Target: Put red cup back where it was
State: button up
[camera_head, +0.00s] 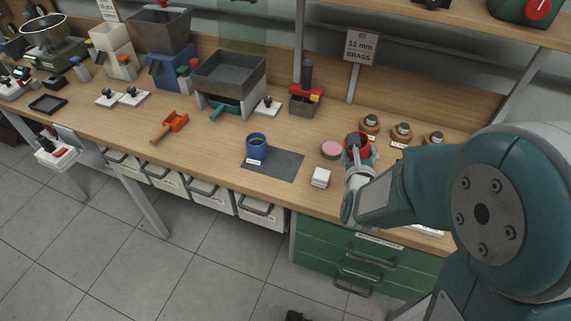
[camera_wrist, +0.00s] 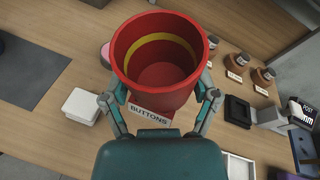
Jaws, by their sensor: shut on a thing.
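The red cup (camera_wrist: 158,88) is between the two fingers of my gripper (camera_wrist: 163,94), which is shut on it. In the wrist view the cup is open at the top, with a yellow band inside and a "BUTTONS" label at its front. No contents are visible inside. In the head view the red cup (camera_head: 357,141) is over the right part of the bench, at my gripper (camera_head: 358,153). A pink round disc (camera_head: 331,150) is just left of it. I cannot tell whether the cup's base touches the bench.
A blue cup (camera_head: 257,146) stands on a dark mat (camera_head: 284,166) to the left. A white block (camera_head: 320,177) is near the front edge. Several brown jars (camera_head: 401,133) stand at the back right. A black tray (camera_wrist: 238,111) is right of my gripper in the wrist view.

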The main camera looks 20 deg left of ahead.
jog(key=s+a+r+m+g+y, duration=0.2)
jog(key=s+a+g+y, duration=0.1)
jog(key=s+a, duration=0.15)
send_over(290, 166)
jog(key=f, duration=0.9)
jog(key=shift+s+d+f, duration=0.15)
jog(key=shift+s+f, duration=0.05)
jog(key=shift+a+f, duration=0.2)
jog(key=shift+a, duration=0.05)
jog(key=shift+w+d+f, duration=0.1)
jog(key=shift+d+f, duration=0.05)
jog(key=shift+f, duration=0.65)
jog(key=shift+w+d+f, duration=0.1)
jog(key=shift+f, duration=0.7)
jog(key=shift+a+f, duration=0.1)
jog(key=shift+f, duration=0.05)
jog(key=o, duration=1.1)
jog(key=shift+a, duration=0.1)
jog(key=shift+c, duration=0.2)
